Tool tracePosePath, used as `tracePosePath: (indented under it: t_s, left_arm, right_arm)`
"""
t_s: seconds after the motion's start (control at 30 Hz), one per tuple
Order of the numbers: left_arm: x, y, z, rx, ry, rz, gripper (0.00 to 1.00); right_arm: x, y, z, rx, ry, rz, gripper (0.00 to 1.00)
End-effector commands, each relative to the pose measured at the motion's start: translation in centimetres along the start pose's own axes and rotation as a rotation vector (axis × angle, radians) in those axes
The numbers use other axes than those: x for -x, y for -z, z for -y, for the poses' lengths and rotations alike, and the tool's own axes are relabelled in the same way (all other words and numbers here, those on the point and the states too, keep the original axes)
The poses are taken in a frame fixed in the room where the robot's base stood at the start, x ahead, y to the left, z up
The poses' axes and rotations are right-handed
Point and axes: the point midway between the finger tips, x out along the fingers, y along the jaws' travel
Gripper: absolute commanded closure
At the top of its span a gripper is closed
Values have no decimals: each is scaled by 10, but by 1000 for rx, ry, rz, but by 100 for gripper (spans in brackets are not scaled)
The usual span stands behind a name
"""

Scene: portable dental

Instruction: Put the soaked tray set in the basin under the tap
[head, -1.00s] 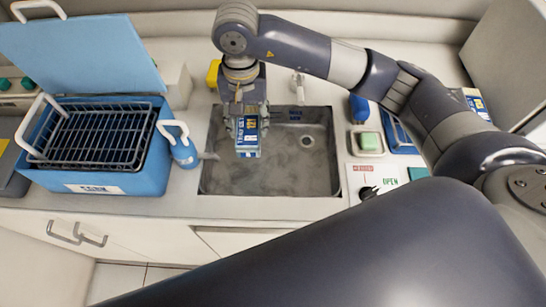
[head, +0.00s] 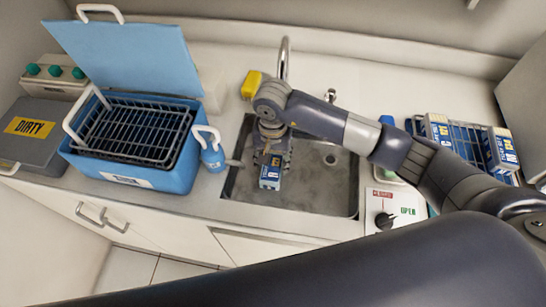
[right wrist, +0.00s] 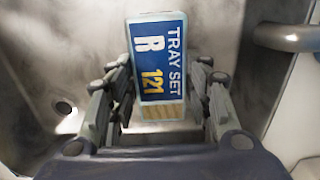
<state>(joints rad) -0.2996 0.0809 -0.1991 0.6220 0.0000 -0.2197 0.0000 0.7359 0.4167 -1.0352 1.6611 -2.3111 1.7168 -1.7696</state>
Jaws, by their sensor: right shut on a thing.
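The tray set (head: 270,180), a small blue and white box, is in my right gripper (head: 271,160), which is shut on it. In the right wrist view (right wrist: 158,100) the box stands between the fingers, its label reading "TRAY SET R 121". Gripper and box are over or inside the left part of the steel basin (head: 325,190); whether the box touches the floor is unclear. The tap (head: 284,58) rises behind the basin, its lower part hidden by my arm. My left gripper is out of view.
A yellow item (head: 251,84) is behind. A rack (head: 470,140) with blue-white boxes and a control panel (head: 390,208) are at right.

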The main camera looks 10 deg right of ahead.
Motion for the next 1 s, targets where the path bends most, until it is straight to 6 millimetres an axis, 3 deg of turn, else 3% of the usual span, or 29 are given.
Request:
tracePosePath:
  t_s: [0.27, 0.3, 0.4, 0.83, 1.0]
  left_arm:
    - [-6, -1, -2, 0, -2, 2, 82]
    - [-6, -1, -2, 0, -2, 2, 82]
    - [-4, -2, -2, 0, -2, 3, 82]
    - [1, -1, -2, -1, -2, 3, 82]
    - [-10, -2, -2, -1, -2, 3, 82]
  right_arm:
    - [-3, 1, 0, 0, 2, -2, 86]
    - [-3, 1, 0, -1, 1, -2, 52]
    - [-2, 1, 0, -1, 1, -1, 34]
    - [2, 0, 0, -1, 1, 0, 34]
    - [25, 3, 1, 1, 4, -9, 34]
